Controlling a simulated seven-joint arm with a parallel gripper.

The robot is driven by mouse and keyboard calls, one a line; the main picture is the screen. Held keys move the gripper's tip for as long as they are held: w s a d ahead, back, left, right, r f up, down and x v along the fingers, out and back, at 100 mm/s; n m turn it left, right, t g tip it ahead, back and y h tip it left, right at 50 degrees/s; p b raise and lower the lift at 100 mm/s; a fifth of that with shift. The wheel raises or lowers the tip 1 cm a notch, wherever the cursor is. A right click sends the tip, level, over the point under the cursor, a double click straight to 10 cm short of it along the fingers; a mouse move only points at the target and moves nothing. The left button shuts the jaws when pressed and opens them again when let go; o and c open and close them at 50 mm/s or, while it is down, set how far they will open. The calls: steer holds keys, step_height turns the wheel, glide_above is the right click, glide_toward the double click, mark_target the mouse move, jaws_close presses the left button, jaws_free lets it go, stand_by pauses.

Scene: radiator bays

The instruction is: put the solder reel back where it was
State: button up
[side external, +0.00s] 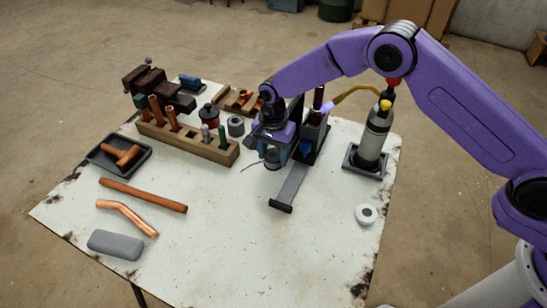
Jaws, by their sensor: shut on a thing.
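My gripper (272,148) points down over the middle of the table, in front of the dark upright stand. It is shut on a small grey reel (272,160), which looks like the solder reel, with a thin dark wire end sticking out to its left. The jaws hide part of the reel. It appears to be held above the tabletop, but the exact height is hard to tell. The dark stand (318,140) has a grey arm (290,186) reaching forward along the table, just right of the held reel.
A wooden rack (190,142) holding copper pieces and tools is left of my gripper, with a grey cylinder (236,126) behind. A gas torch bottle (375,135) stands right. A white tape roll (367,214) lies front right. Copper pipes (143,195) lie left; the front middle is clear.

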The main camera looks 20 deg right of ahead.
steer(key=shift+f, duration=1)
steer(key=shift+f, duration=0.15)
steer(key=o, duration=1.3)
steer(key=shift+c, duration=0.2)
step_height(320, 180, up, 12)
